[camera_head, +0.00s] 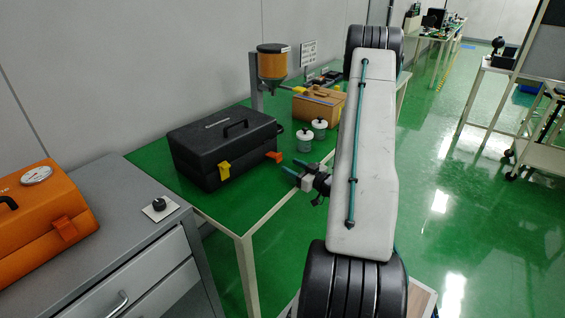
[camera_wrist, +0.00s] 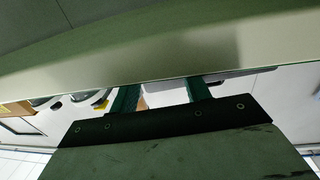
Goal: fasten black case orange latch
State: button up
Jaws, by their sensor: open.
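The black case (camera_head: 225,143) stands closed on the green table, its handle on top. The orange latch (camera_head: 273,157) is at the right end of its front side and sticks outward from the case. A yellow latch (camera_head: 224,170) at the left end of the same side is tilted out. My gripper (camera_head: 289,165) is open and empty, just right of and nearer than the orange latch, with a small gap. In the wrist view its two teal fingers (camera_wrist: 163,92) are spread; a pale edge crosses in front of them, and the orange latch cannot be made out.
Two white-lidded jars (camera_head: 312,132) stand right of the case. Behind are a brown box (camera_head: 318,106) and an orange hopper (camera_head: 272,62) on a stand. A grey drawer cabinet (camera_head: 110,215) with an orange case (camera_head: 45,225) is at left. The table front (camera_head: 235,212) is clear.

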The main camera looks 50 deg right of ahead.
aim_at(280, 160)
jog(key=shift+w, duration=2.75)
jog(key=c, duration=0.9)
jog(key=shift+o, duration=0.2)
